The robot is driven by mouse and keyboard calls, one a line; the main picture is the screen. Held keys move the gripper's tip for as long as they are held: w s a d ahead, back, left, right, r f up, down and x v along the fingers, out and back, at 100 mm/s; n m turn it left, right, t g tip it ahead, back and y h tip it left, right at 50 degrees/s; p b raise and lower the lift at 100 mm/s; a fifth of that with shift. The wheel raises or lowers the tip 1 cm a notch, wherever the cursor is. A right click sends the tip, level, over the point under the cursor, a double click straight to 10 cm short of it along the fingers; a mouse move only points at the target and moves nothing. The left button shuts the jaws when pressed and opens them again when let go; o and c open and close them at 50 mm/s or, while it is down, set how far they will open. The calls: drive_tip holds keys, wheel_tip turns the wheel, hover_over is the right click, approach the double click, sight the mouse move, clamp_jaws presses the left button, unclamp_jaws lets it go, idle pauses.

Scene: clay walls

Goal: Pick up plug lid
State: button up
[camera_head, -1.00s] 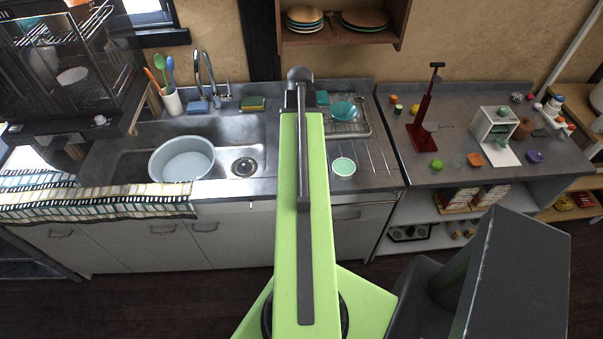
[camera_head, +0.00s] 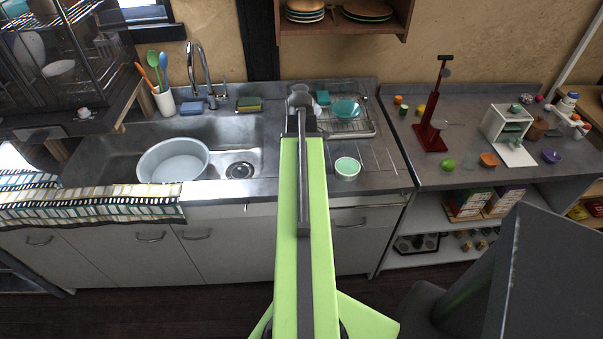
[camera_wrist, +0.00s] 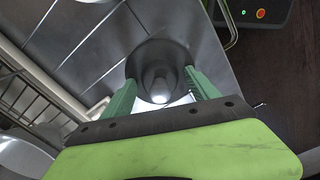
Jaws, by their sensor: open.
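A dark round fitting with a pale rim (camera_head: 240,170), which looks like the plug lid, lies in the sink floor right of a pale basin. In the head view my arm reaches over the counter right of it, and the fingertips do not show clearly. In the wrist view my gripper (camera_wrist: 160,94) has its two green fingers apart.
The pale basin (camera_head: 173,160) fills the left of the sink. The faucet (camera_head: 200,70) rises behind it. A mint bowl (camera_head: 347,168) stands on the drainboard right of my arm. A dish rack (camera_head: 350,128) with a teal bowl (camera_head: 346,109) stands behind.

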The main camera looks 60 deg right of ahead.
drive_tip(key=c, duration=1.5)
drive_tip(key=shift+r, duration=0.2)
wheel_tip(320, 180, up, 4)
drive_tip(key=p, duration=0.5)
drive_tip(key=shift+r, duration=0.25)
drive_tip(key=s+r+p, duration=0.2)
drive_tip(key=s, duration=0.2)
drive_tip(key=s+r+p, duration=0.2)
drive_tip(key=s, duration=0.1)
drive_tip(key=s+d+r+p, duration=0.1)
drive_tip(key=s+r+p, duration=0.1)
drive_tip(key=s, duration=0.2)
drive_tip(key=shift+s+r, duration=0.1)
drive_tip(key=shift+s, duration=0.25)
